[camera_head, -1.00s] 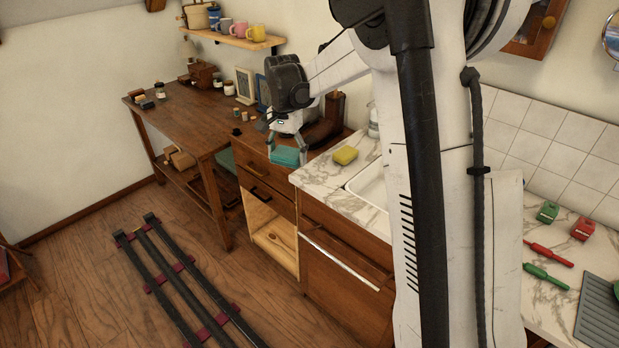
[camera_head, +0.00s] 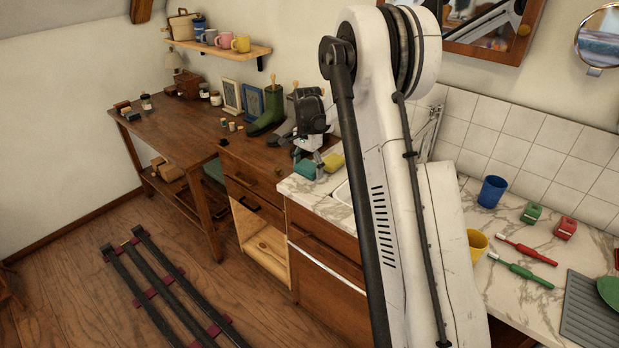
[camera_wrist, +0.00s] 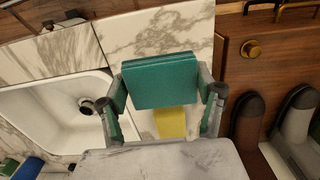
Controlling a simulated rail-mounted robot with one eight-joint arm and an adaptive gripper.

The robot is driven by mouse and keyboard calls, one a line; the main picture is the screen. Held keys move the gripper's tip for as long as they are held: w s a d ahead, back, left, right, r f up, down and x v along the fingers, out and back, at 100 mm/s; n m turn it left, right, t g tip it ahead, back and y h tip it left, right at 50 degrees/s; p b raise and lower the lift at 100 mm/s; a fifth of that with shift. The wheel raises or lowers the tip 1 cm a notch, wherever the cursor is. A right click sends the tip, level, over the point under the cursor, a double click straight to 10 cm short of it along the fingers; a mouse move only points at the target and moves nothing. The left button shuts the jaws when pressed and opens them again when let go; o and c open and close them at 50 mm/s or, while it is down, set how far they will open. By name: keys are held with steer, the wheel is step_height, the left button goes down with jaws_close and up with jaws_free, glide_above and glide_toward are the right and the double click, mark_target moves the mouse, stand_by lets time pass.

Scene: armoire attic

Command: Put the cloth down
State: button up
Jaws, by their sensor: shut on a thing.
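The folded teal cloth (camera_head: 304,169) is in my gripper (camera_head: 308,160), at the left end of the marble counter (camera_head: 328,194). In the wrist view my gripper (camera_wrist: 166,88) is shut on the cloth (camera_wrist: 160,80), with a finger at each side edge. The cloth looks flat and level. Marble shows around it in the wrist view; I cannot tell whether it touches the counter. A yellow sponge (camera_head: 333,163) lies close to its right, and it shows partly hidden below the cloth in the wrist view (camera_wrist: 171,123).
The white sink (camera_wrist: 45,115) lies beside the cloth. A blue cup (camera_head: 492,191), a yellow cup (camera_head: 477,243) and toothbrushes (camera_head: 520,270) occupy the right counter.

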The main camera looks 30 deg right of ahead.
mark_target(310, 183)
steer(key=shift+w+d+f, duration=0.1)
steer(key=shift+d+f, duration=0.2)
steer(key=shift+d, duration=0.05)
steer(key=shift+f, duration=1.9)
steer(key=shift+f, duration=0.15)
steer(key=o, duration=1.2)
